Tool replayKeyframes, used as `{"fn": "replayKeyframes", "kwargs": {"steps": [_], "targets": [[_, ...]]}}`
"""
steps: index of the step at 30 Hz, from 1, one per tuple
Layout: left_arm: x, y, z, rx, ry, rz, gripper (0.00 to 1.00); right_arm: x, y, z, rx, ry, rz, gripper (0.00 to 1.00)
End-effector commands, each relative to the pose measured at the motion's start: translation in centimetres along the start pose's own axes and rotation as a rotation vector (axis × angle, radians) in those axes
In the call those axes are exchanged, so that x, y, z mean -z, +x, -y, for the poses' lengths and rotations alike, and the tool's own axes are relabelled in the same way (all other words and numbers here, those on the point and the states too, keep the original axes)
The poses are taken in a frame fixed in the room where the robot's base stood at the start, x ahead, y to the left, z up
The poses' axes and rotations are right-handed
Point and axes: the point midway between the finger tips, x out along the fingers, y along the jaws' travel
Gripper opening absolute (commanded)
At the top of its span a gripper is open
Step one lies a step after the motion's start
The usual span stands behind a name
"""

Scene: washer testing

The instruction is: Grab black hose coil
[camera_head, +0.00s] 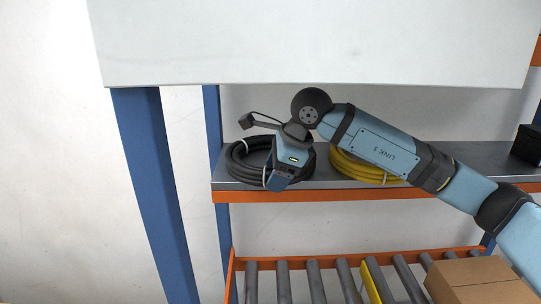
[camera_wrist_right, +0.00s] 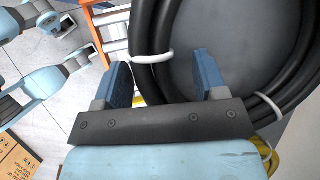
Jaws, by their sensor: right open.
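The black hose coil (camera_head: 240,172) lies flat on the grey shelf at the left, bound with white ties. My right gripper (camera_head: 276,182) is over the coil's front right part and hides some of it. In the right wrist view the coil (camera_wrist_right: 143,30) fills the upper right, with a white tie near the fingers. My right gripper (camera_wrist_right: 163,72) is open there, with black hose strands showing between and beyond its two blue fingers. I cannot tell whether the fingers touch the hose.
A yellow hose coil (camera_head: 355,170) lies right of the black one, partly behind my right arm. The shelf (camera_head: 325,183) has an orange front edge. A white panel (camera_head: 310,45) hangs above. Below are rollers (camera_head: 315,280) and a cardboard box (camera_head: 480,280). A black box (camera_head: 527,144) stands far right.

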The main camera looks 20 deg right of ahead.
Motion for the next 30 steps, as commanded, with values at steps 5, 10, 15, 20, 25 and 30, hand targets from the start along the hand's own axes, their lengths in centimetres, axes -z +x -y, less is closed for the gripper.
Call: {"fn": "replayKeyframes", "kwargs": {"steps": [5, 10, 15, 20, 25, 30], "targets": [[0.1, 0.1, 0.1, 0.002, 0.001, -0.002, 0.43, 0.0, 0.0, 0.0, 0.000, 0.000, 0.000, 0.52], [0.1, 0.1, 0.2, 0.002, 0.002, -0.002, 0.43, 0.0, 0.0, 0.0, 0.000, 0.000, 0.000, 0.12], [0.0, 0.1, 0.2, 0.002, 0.002, 0.000, 0.43, -0.1, -0.2, 0.1, 0.002, -0.001, 0.002, 0.00], [-0.2, 0.1, 0.2, 0.002, 0.002, 0.003, 0.43, -0.1, -0.2, 0.1, 0.002, -0.001, 0.002, 0.00], [0.0, -0.1, 0.1, 0.002, 0.002, 0.004, 0.43, -0.1, -1.0, 0.3, 0.003, 0.000, 0.002, 0.00], [0.6, -0.4, 0.1, 0.001, 0.002, 0.003, 0.43, -0.3, -3.1, 1.1, 0.006, 0.000, 0.003, 0.00]]}}
